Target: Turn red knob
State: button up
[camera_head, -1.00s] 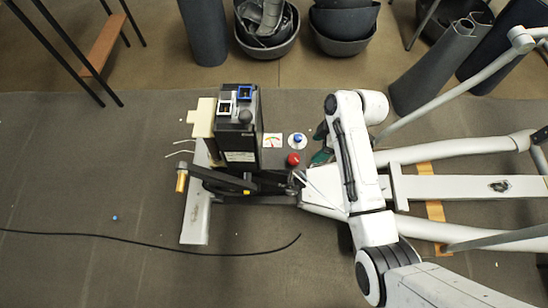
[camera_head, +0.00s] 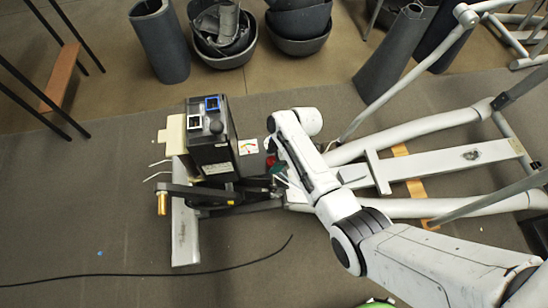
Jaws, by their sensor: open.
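The red knob (camera_head: 270,161) is on the right side of the black machine (camera_head: 212,150), just below a small white dial. Only part of it shows, because my white arm partly covers it. My gripper (camera_head: 280,170) is a small dark green shape under the arm, right beside the red knob. It is open, but its fingertips are mostly hidden, and I cannot tell whether they touch the knob or surround it.
A white gauge plate (camera_head: 248,146) sits above the red knob. A dark bar and a pale base plate (camera_head: 185,235) lie at the lower left. White frame tubes (camera_head: 420,125) stretch right. A black cable (camera_head: 150,277) crosses the floor, and grey bins (camera_head: 220,35) stand behind.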

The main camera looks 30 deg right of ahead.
jog(key=shift+c, duration=0.5)
jog(key=c, duration=0.9)
jog(key=shift+m, duration=0.3)
jog(key=shift+s+a+m+t+h+p, duration=0.1)
jog(key=shift+m+t+h+p, duration=0.35)
jog(key=shift+m, duration=0.75)
jog(key=shift+m+t+h+p, duration=0.25)
jog(key=shift+m+t+p, duration=0.25)
jog(key=shift+m, duration=1)
jog(key=o, duration=1)
